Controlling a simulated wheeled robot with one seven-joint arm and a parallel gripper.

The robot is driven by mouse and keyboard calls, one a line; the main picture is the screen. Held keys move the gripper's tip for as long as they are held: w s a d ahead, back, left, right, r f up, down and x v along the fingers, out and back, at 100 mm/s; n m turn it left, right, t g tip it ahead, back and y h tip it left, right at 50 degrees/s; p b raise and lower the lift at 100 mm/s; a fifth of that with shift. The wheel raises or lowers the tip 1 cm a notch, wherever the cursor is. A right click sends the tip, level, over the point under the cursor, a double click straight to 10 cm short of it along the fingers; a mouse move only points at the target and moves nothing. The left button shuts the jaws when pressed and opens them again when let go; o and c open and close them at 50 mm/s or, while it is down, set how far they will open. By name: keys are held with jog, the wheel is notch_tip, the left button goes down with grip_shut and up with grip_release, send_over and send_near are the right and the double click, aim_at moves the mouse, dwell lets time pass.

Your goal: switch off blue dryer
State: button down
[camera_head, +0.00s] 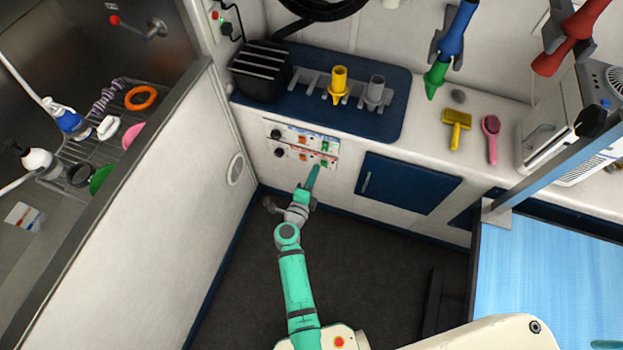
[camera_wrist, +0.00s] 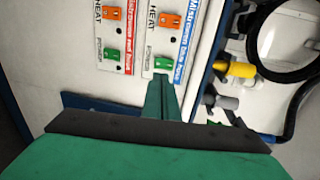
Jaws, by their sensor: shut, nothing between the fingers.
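The blue-labelled control panel (camera_head: 302,136) is the upper of two on the white cabinet front. In the wrist view this panel (camera_wrist: 177,40) has an orange HEAT switch (camera_wrist: 164,19) and a lit-looking green POWER switch (camera_wrist: 161,62). My gripper (camera_head: 314,168) is shut and empty, its green fingers pointing at the panels. In the wrist view its tip (camera_wrist: 160,82) is just below the blue panel's green switch; I cannot tell whether they touch. A blue dryer nozzle (camera_head: 459,28) hangs on the back wall.
The red-labelled panel (camera_head: 290,151) sits directly below, with its own green switch (camera_wrist: 110,54). A blue cabinet door (camera_head: 405,183) is to the right. A white tub wall (camera_head: 160,200) stands left, and a blue-topped table (camera_head: 545,290) right. The dark floor between is mostly clear.

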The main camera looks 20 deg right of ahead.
aim_at(324, 149)
jog(key=x, duration=0.8)
jog(key=shift+w+d, duration=0.1)
jog(key=shift+w+d, duration=0.2)
jog(key=shift+w, duration=0.05)
jog(key=shift+a+f, duration=0.1)
jog(key=shift+a, duration=0.15)
jog(key=shift+s+a+f, duration=0.1)
jog(key=shift+s+f, duration=0.05)
jog(key=shift+s, duration=0.15)
jog(key=s+a+f, duration=0.2)
jog(key=s+a, duration=0.5)
jog(key=s, duration=0.4)
jog(key=shift+a+f, duration=0.2)
jog(key=shift+s, duration=0.2)
